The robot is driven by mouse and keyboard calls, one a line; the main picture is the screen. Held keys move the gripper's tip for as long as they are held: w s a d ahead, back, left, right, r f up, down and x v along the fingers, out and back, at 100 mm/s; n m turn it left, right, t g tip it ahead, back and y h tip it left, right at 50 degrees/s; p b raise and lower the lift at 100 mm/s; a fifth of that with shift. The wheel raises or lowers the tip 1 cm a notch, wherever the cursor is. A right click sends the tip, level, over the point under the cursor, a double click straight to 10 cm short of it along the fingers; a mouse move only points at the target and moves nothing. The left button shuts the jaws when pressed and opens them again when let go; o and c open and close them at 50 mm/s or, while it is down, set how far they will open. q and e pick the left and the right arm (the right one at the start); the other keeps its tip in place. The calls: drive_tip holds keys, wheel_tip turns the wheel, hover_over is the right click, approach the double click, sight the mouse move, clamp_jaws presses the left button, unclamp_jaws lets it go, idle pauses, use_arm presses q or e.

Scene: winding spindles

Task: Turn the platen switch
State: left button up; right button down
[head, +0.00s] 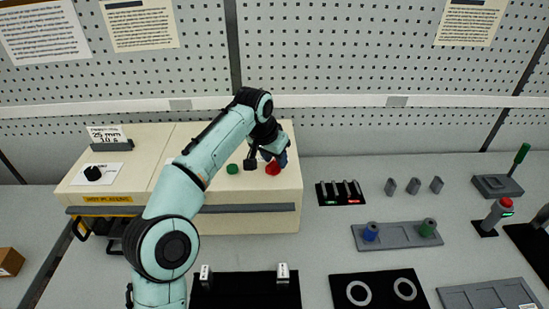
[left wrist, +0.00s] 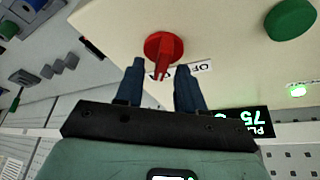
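The red rotary switch (head: 272,168) sits on the top of the cream machine (head: 250,218). In the left wrist view the red switch (left wrist: 163,47) has a raised handle bar, beside a white label (left wrist: 201,68) reading "OF", partly covered by a finger. My left gripper (left wrist: 160,70) is open, with its dark blue fingers apart on either side of the handle's near end. I see gaps between fingers and handle. In the head view my left gripper (head: 281,157) is right at the switch and partly hidden by its own wrist. My right gripper is not in view.
A green button (head: 232,168) is left of the switch; a lit green lamp (left wrist: 297,91) and a display (left wrist: 245,120) are near in the wrist view. A black knob (head: 93,173) is further left. Right of the machine are a lit switch strip (head: 340,194) and a spool tray (head: 397,236).

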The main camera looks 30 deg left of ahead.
use_arm(q)
clamp_jaws()
